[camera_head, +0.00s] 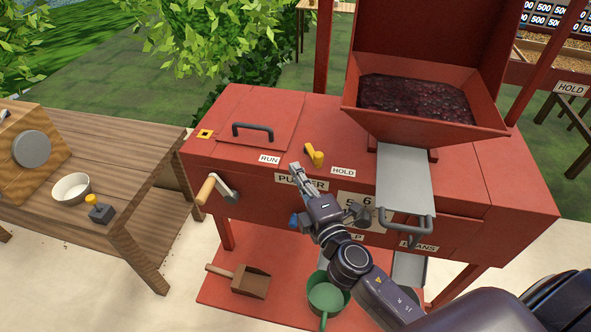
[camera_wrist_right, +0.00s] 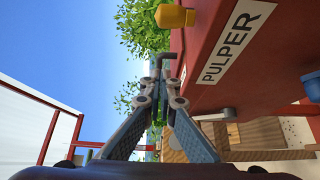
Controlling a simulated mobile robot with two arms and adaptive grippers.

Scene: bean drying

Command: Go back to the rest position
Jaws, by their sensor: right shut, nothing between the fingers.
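My right gripper (camera_head: 299,177) is in front of the red pulper machine (camera_head: 480,165), close to its front top edge and just below the yellow lever (camera_head: 314,155). Its fingers are shut with nothing between them. In the right wrist view the closed fingertips (camera_wrist_right: 160,80) show against sky and leaves, with the PULPER label (camera_wrist_right: 232,45) and the yellow knob (camera_wrist_right: 175,16) beside them. The lever lies between the RUN and HOLD labels, and the gripper appears apart from it. My left gripper is not in view.
The hopper (camera_head: 428,110) holds dark red cherries above a grey slide plate (camera_head: 404,180) with a handle. A crank (camera_head: 216,189) sticks out at the left. Below are a wooden scoop (camera_head: 248,281) and a green pan (camera_head: 326,298). A wooden table (camera_head: 120,135) stands left.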

